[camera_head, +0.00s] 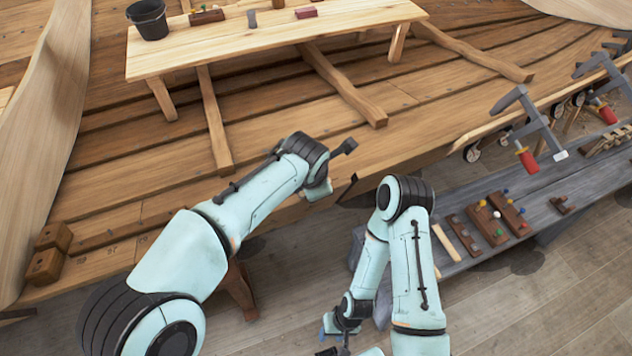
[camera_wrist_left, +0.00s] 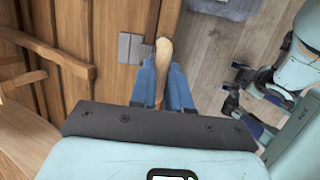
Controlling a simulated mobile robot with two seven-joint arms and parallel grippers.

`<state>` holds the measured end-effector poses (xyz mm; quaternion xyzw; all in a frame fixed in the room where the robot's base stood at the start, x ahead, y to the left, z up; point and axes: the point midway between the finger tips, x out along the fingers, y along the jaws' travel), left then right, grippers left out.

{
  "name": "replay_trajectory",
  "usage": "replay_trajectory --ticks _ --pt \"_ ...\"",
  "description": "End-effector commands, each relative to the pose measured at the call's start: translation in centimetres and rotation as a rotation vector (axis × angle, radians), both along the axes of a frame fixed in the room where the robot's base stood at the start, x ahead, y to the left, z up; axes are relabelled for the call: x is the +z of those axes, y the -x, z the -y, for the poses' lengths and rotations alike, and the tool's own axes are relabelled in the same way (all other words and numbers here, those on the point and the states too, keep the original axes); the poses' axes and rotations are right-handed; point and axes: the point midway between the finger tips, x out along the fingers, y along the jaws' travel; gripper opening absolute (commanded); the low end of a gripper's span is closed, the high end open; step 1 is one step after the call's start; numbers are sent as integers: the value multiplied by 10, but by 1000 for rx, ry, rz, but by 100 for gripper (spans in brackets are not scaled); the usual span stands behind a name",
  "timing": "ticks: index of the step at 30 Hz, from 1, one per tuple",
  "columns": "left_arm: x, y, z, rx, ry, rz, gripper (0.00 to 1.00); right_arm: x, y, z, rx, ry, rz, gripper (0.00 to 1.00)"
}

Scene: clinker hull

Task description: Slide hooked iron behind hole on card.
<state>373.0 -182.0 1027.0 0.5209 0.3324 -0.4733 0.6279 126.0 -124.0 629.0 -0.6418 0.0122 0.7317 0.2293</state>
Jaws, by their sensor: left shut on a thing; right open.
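My left gripper (camera_wrist_left: 162,72) is shut on a wooden handle (camera_wrist_left: 161,58), which I take to be the hooked iron's; no hook can be made out. A small grey plate (camera_wrist_left: 132,47) lies against the hull wood just left of the handle's tip; I cannot tell whether it is the card or part of the iron. In the head view my left wrist (camera_head: 318,188) is at the hull's near edge and its fingers are hidden. My right gripper (camera_head: 333,337) is open and low, left of its forearm. I cannot make out a hole.
The planked hull (camera_head: 270,110) fills the back, with a light bench (camera_head: 270,45) carrying a black bucket (camera_head: 149,18). A grey bench (camera_head: 480,240) at right holds several wooden blocks. Clamps (camera_head: 530,125) grip the hull edge.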

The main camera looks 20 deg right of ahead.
Motion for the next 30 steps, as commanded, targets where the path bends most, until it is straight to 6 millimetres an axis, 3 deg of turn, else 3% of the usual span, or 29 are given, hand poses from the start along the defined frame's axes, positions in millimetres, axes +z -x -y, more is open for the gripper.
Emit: replay_trajectory --ticks 7,8,10,20,30 --pt "3 1 1 -2 4 2 0 -1 0 0 0 0 0 43" --pt "3 1 1 -2 4 2 23 -1 0 0 0 0 0 43" --pt "3 0 1 -1 4 2 46 -1 0 0 0 0 0 43" --pt "1 1 0 1 -3 -3 46 0 0 0 0 0 0 43" --pt "38 -1 0 1 0 3 46 21 -16 0 0 0 18 43"
